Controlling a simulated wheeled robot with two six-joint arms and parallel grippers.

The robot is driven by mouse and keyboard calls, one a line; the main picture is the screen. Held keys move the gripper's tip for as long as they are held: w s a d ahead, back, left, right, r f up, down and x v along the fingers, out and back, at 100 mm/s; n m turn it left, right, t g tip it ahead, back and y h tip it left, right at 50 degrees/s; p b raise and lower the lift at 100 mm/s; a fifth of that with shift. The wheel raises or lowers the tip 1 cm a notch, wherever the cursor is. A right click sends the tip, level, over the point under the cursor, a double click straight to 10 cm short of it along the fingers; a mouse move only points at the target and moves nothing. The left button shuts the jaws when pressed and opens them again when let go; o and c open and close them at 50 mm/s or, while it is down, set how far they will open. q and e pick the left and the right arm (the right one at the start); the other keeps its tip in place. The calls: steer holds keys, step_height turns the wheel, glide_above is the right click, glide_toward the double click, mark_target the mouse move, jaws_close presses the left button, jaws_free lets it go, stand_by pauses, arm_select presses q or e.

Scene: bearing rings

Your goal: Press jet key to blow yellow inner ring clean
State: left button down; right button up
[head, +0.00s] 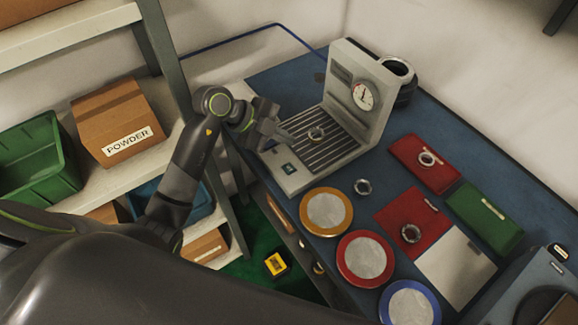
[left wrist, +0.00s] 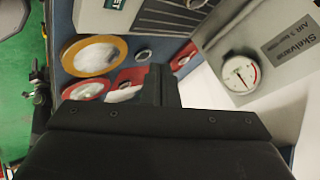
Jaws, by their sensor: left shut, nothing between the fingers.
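The grey air station (head: 345,125) stands at the back of the blue bench, with a slatted grate (head: 304,150) and a pressure gauge (head: 362,96). One small ring (head: 316,134) lies on the grate; its colour is hard to tell, so I cannot be sure it is the yellow inner ring. A small dark square with a pale mark (head: 288,168), perhaps the jet key, is on the station's front left corner. My left gripper (head: 284,138) is shut and empty, over the grate's left edge, left of the ring. Its shut fingers also show in the left wrist view (left wrist: 160,85). My right gripper is out of view.
Yellow (head: 327,212), red (head: 365,258) and blue-rimmed (head: 410,303) round dishes line the bench's front edge. A loose metal ring (head: 363,187) lies before the station.

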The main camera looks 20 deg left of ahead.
arm_select(q)
steer(key=shift+f, duration=0.15)
steer(key=b, duration=0.7)
glide_above(284, 168)
step_height(284, 168, down, 8)
steer(key=shift+r, duration=0.25)
steer(key=shift+f+b, duration=0.35)
steer(key=shift+f, duration=0.2)
steer(key=shift+f, duration=0.1)
stand_by(0.9)
steer(key=shift+f, duration=0.3)
steer(key=shift+f, duration=0.35)
stand_by(0.5)
steer(key=shift+r, duration=0.1)
steer(key=shift+r+p, duration=0.7)
steer(key=shift+p, duration=0.3)
